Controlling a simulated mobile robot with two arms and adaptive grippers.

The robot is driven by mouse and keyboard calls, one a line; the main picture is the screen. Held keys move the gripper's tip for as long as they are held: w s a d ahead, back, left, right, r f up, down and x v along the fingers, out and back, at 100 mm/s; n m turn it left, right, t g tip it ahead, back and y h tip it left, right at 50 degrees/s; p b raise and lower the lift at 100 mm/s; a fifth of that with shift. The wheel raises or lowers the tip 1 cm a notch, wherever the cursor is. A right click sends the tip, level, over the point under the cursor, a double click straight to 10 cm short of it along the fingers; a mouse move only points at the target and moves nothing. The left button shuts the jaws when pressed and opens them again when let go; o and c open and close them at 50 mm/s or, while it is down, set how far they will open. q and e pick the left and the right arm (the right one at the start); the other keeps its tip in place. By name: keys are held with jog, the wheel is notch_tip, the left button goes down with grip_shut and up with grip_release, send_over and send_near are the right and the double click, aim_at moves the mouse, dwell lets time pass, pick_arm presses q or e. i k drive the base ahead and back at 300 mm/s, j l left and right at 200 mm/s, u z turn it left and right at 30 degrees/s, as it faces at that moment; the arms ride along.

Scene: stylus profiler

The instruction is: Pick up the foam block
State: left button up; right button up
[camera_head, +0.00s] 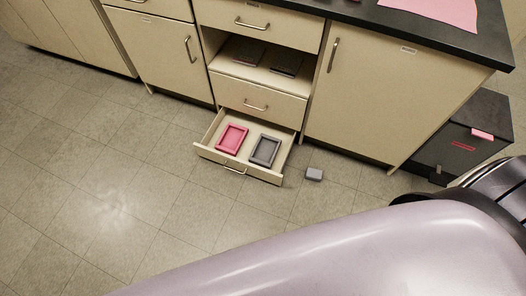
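A small grey block (314,174), possibly the foam block, lies on the floor just right of an open bottom drawer. A small pink block (482,134) lies on top of a black box at the right; I cannot tell from this view which of the two is foam. Neither gripper shows in the head view. A large pale part of my own body fills the bottom and lower right and hides the floor there.
The open drawer (213,155) holds a pink tray (232,138) and a grey tray (265,150). An open shelf (262,76) above holds two dark flat items. The black box (465,150) stands beside the cabinet (375,95). The tiled floor at left is clear.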

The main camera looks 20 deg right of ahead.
aim_at(313, 174)
jog(key=z, duration=1.35)
